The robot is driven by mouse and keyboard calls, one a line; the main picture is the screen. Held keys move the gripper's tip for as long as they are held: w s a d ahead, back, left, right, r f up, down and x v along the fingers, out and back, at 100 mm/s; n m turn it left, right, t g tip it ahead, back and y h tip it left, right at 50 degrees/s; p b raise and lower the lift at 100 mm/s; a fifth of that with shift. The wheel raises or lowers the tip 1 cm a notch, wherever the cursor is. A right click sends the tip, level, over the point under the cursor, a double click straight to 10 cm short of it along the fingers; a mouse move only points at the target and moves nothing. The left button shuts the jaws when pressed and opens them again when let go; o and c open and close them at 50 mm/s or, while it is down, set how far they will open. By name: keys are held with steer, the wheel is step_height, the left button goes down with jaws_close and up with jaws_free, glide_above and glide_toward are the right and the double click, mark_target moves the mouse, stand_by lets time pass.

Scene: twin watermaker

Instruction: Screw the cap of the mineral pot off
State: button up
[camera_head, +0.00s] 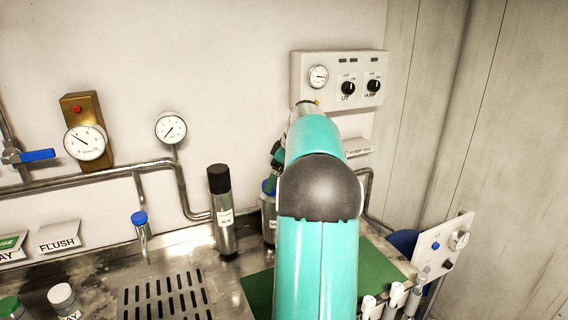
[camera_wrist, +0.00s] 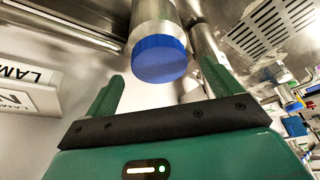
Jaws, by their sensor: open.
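A metal pot (camera_head: 268,226) with a blue cap (camera_head: 267,187) stands upright on the counter, partly hidden behind my arm; its label is too small to read. In the wrist view the blue cap (camera_wrist: 159,59) and the metal body (camera_wrist: 153,14) show close up. My gripper (camera_wrist: 160,82) is open, with one green finger on each side of the cap in the picture. The cap is still on the pot. I see no clear contact between the fingers and the cap. In the head view my arm hides most of the gripper.
A metal cylinder with a black top (camera_head: 222,212) stands close left of the pot. Pipes and gauges (camera_head: 171,128) line the wall behind, with a control box (camera_head: 338,80) above. A green mat (camera_head: 257,292) lies in front. A slotted drain (camera_head: 165,298) is at left.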

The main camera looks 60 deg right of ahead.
steer(key=shift+x, duration=0.95)
steer(key=c, duration=1.3)
steer(key=shift+c, duration=0.2)
